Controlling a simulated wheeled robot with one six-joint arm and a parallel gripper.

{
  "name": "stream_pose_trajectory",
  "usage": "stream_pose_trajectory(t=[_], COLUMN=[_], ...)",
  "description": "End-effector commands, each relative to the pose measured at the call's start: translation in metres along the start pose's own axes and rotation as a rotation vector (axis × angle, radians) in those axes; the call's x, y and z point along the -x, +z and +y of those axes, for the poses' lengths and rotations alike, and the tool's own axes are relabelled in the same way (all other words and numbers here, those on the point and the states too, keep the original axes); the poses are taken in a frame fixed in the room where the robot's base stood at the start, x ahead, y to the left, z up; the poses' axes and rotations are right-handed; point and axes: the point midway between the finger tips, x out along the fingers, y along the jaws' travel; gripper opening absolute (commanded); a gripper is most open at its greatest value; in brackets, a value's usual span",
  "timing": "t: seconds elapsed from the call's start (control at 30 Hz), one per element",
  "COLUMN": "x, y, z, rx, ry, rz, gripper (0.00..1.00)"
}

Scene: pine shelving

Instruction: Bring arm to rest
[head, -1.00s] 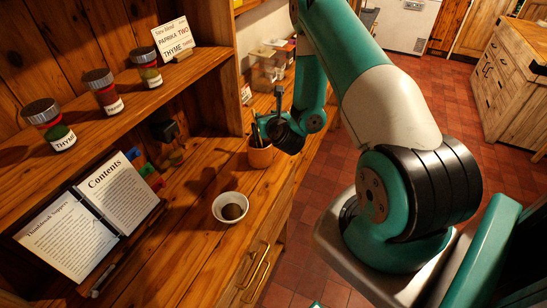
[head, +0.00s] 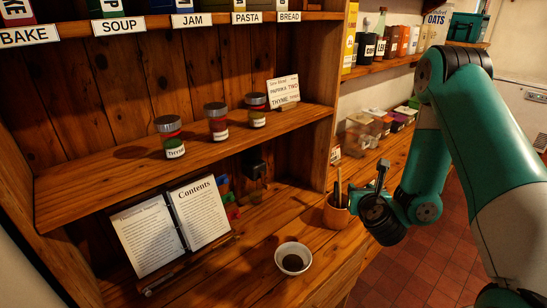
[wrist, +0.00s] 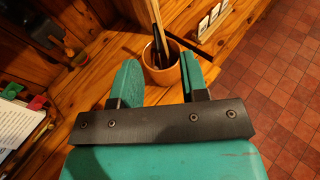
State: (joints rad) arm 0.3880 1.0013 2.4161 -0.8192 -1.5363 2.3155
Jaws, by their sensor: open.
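My arm stands at the right of the head view, folded, with its wrist hanging over the right edge of the wooden counter (head: 228,270). My gripper (wrist: 158,72) shows in the wrist view with its two teal fingers apart and nothing between them on hold. Beyond the fingertips stands a tan pot (wrist: 161,70) with several utensils in it; it also shows in the head view (head: 336,213) just left of my wrist. I cannot tell the exact gap between fingers and pot. In the head view my fingers are mostly hidden behind the wrist.
A white bowl (head: 293,258) with dark contents sits on the counter. An open recipe book (head: 172,226) stands at left. Three spice jars (head: 217,122) and a recipe card (head: 284,92) stand on the shelf (head: 190,150). Tiled floor is free at right.

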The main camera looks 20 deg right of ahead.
Motion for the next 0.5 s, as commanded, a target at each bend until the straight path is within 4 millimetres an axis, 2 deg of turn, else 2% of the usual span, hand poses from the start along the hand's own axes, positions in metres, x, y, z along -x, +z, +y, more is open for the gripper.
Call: stream_pose_trajectory(t=[0.07, 0.13, 0.17, 0.27, 0.37, 0.4, 0.47, 0.5], x=[0.000, -0.001, -0.001, 0.005, 0.029, 0.044, 0.070, 0.090], y=[0.001, 0.004, 0.005, 0.015, 0.024, 0.026, 0.025, 0.024], z=[0.002, 0.013, 0.021, 0.065, 0.121, 0.143, 0.170, 0.184], rx=[0.010, 0.062, 0.103, 0.335, 0.687, 0.846, 1.083, 1.240], ry=[0.009, 0.051, 0.084, 0.259, 0.505, 0.609, 0.759, 0.857], rz=[0.001, 0.003, 0.004, 0.002, -0.046, -0.080, -0.148, -0.204], gripper=[0.41, 0.41, 0.41, 0.41, 0.41, 0.41, 0.41, 0.41])
